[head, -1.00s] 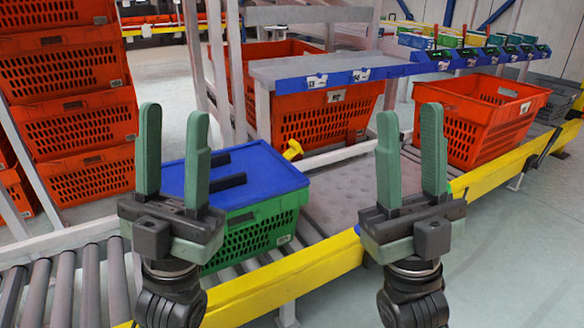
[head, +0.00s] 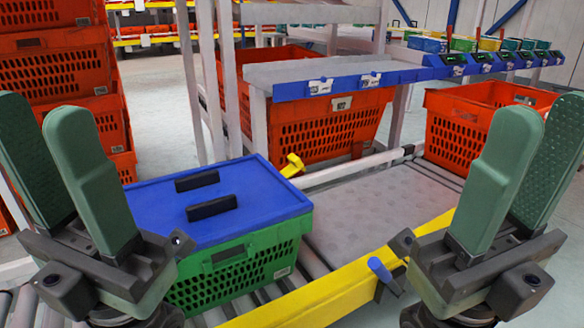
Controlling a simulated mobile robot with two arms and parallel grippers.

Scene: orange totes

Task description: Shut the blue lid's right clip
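The blue lid (head: 245,170) lies flat on the green tote (head: 235,272), left of centre in the head view. Two black bars (head: 212,208) sit on top of the lid. A yellow clip-like piece (head: 292,165) sticks up at the lid's far right edge; I cannot tell whether it is joined to the lid. My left gripper (head: 40,118) is open and empty, pointing up, left of the tote and nearer the camera. My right gripper (head: 543,118) is open and empty, pointing up, well to the right of the tote. The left gripper and arm hide the tote's near left part.
The tote stands on grey rollers beside a yellow rail (head: 325,297) with a blue-knobbed lever (head: 380,268). A grey shelf with a blue front edge (head: 300,90) overhangs behind. Orange totes stand behind (head: 335,128) and right (head: 465,135); more are stacked left (head: 50,75).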

